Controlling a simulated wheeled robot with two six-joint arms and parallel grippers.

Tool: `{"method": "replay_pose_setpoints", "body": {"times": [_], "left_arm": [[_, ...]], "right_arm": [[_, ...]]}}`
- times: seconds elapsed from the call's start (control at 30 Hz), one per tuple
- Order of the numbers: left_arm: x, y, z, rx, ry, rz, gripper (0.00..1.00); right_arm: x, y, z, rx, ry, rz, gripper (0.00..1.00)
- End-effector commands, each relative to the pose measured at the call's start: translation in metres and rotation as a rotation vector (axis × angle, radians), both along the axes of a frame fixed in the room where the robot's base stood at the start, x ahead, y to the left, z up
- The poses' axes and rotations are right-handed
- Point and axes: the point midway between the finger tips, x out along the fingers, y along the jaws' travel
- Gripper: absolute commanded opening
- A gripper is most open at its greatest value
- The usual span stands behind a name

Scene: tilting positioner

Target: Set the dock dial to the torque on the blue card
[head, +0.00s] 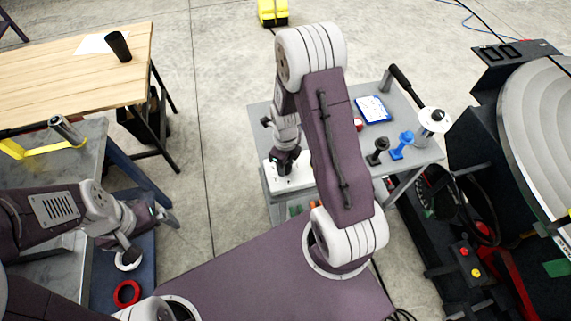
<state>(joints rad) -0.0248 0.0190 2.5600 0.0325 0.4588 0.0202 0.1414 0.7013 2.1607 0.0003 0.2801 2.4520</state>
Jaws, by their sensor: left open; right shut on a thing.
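The blue card (373,108) lies on the grey cart's top, right of my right arm; its print is too small to read. The white dock (290,184) is at the cart's left side. My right gripper (284,166) points down at the dock and is shut on what appears to be its dial, which is mostly hidden by the fingers. The dial's setting cannot be read. My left gripper (165,218) is open and empty, above the blue mat at the left, away from the dock.
On the cart (348,93) stand a black-handled tool (377,151), a blue-handled tool (402,145) and a white reel (433,120). A red ring (127,293) and a white ring (127,262) lie at the left. The positioner (535,110) is at the right.

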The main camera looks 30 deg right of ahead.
Motion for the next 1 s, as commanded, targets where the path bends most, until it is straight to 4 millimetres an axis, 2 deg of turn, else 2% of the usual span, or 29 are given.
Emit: {"method": "replay_pose_setpoints", "body": {"times": [0.2,0.23,0.3,0.57,0.67,1.0], "left_arm": [[0.000,0.000,0.000,0.000,0.000,0.000,1.00],[0.000,0.000,0.000,0.000,0.000,0.000,1.00],[0.000,0.000,0.000,0.000,0.000,0.000,1.00],[0.000,0.000,0.000,0.000,0.000,0.000,1.00],[0.000,0.000,-0.001,0.000,0.000,0.000,1.00],[0.000,0.000,-0.004,0.000,0.000,0.000,1.00]], "right_arm": [[0.002,0.000,0.001,0.000,-0.005,0.001,0.00],[0.002,0.000,0.001,0.000,-0.005,0.001,0.43],[0.001,0.000,0.001,-0.001,-0.004,0.001,0.59],[0.001,0.000,0.000,0.000,-0.001,0.002,0.59],[0.001,0.000,0.007,0.000,-0.004,0.002,0.59],[0.002,0.000,0.076,-0.001,-0.008,0.002,0.59]]}}
